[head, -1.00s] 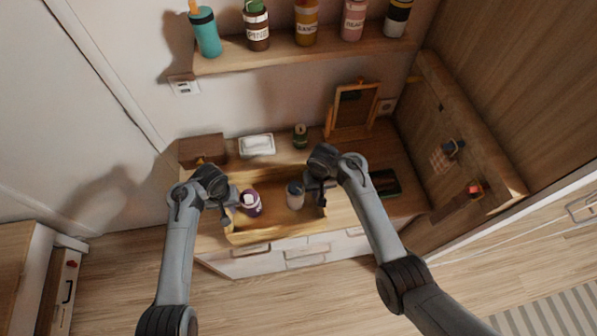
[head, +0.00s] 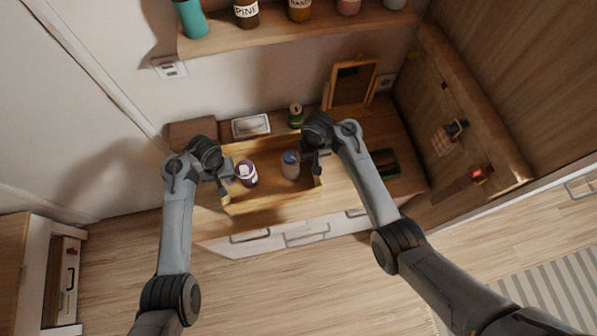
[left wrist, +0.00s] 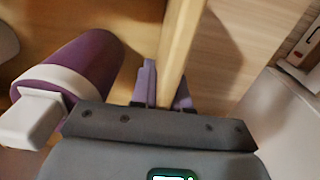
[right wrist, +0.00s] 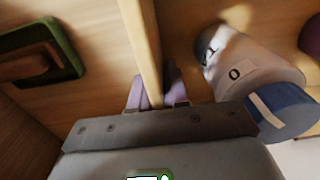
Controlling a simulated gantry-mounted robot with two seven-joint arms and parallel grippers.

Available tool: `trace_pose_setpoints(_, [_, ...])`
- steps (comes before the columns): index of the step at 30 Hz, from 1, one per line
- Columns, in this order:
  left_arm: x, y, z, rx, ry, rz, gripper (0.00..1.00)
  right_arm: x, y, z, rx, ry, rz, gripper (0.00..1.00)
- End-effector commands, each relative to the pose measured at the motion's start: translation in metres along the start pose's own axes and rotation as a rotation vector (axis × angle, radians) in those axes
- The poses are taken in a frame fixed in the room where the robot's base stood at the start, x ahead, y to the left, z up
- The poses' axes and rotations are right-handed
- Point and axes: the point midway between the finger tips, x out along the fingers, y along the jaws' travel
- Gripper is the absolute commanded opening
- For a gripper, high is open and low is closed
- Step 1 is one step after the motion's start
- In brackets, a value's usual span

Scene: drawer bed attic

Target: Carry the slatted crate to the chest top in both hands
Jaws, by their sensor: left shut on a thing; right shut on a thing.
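The slatted crate (head: 272,203) is a light wooden open box over the chest top (head: 350,205). A purple bottle with a white cap (head: 247,176) and a pale bottle with a blue cap (head: 290,166) stand inside it. My left gripper (head: 226,183) is shut on the crate's left wall, which passes between the fingers in the left wrist view (left wrist: 181,45). My right gripper (head: 316,166) is shut on the right wall, seen between the fingers in the right wrist view (right wrist: 142,45). Whether the crate touches the chest top is unclear.
Behind the crate are a brown box (head: 190,132), a white dish (head: 251,125), a dark green can (head: 296,115) and a framed stand (head: 352,83). A dark green tray (head: 385,162) lies right of the crate. A shelf of bottles (head: 290,32) hangs above.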

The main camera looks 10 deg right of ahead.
Motion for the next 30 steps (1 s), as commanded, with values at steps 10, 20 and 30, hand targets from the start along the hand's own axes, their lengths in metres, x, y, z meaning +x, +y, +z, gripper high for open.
trace_pose_setpoints(10, [0.012, 0.000, -0.001, -0.001, 0.002, 0.000, 0.00, 0.012, 0.000, -0.001, 0.001, 0.002, 0.000, 0.00])
trace_pose_setpoints(20, [0.031, 0.000, -0.001, -0.001, 0.002, 0.000, 0.00, 0.031, 0.000, -0.001, 0.001, 0.002, 0.000, 0.00])
trace_pose_setpoints(30, [0.047, -0.001, 0.000, -0.001, 0.001, -0.001, 0.20, 0.047, 0.001, 0.000, 0.001, 0.001, 0.001, 0.20])
